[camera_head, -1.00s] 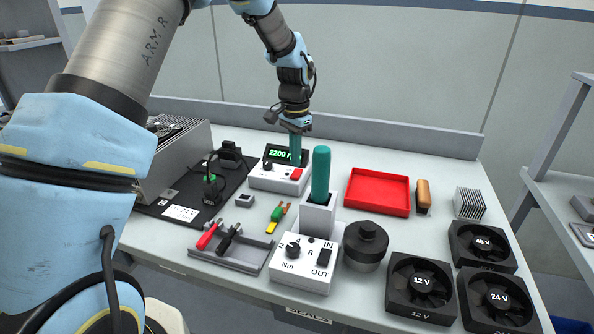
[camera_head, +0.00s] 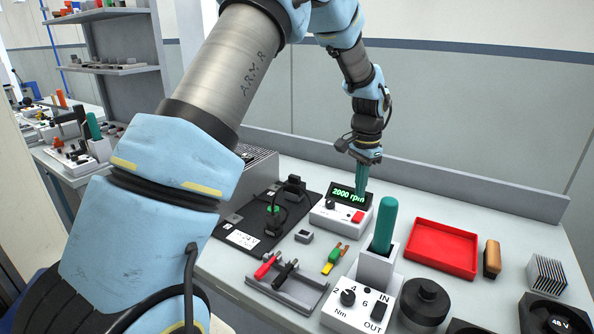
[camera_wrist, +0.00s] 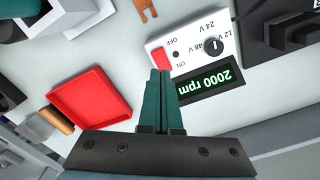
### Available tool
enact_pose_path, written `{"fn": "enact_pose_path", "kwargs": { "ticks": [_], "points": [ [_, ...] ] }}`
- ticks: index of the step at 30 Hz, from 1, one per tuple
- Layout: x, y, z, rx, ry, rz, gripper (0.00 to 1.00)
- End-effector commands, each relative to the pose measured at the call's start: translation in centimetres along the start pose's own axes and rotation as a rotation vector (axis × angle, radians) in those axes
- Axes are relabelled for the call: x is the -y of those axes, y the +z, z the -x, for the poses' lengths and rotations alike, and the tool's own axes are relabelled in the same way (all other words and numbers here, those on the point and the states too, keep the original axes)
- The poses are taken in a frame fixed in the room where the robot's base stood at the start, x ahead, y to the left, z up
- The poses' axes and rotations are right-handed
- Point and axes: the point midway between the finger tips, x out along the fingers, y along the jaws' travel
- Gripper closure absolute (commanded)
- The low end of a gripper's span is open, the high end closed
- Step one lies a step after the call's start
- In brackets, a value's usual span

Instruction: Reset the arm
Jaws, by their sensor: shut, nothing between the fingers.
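My gripper (camera_head: 361,190) points down at the end of my arm, its teal fingers together and empty. In the head view it overlaps the back of the white control box (camera_head: 333,219), beside the display (camera_head: 348,195) reading 2000 rpm. In the wrist view my closed fingertips (camera_wrist: 160,73) are close to the red switch (camera_wrist: 160,59) marked ON and OFF. The dial (camera_wrist: 213,46) is marked 12 V, 24 V and 48 V. I cannot tell whether the fingertips touch the box.
A red tray (camera_head: 441,247) lies right of the box. A teal-handled tool (camera_head: 384,224) stands upright in a white holder in front. A torque box (camera_head: 358,307), a black round part (camera_head: 424,301) and a tool rack (camera_head: 288,290) fill the front. A black board (camera_head: 258,216) lies left.

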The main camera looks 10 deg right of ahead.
Motion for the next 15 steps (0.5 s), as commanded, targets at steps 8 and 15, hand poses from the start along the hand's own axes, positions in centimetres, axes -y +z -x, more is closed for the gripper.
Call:
{"fn": "enact_pose_path", "kwargs": {
  "ticks": [8,15],
  "points": [
    [4.6,10.8,2.8,-0.028,-0.025,0.304,1.00],
    [4.9,27.6,4.9,-0.082,-0.058,0.797,1.00]
  ]
}}
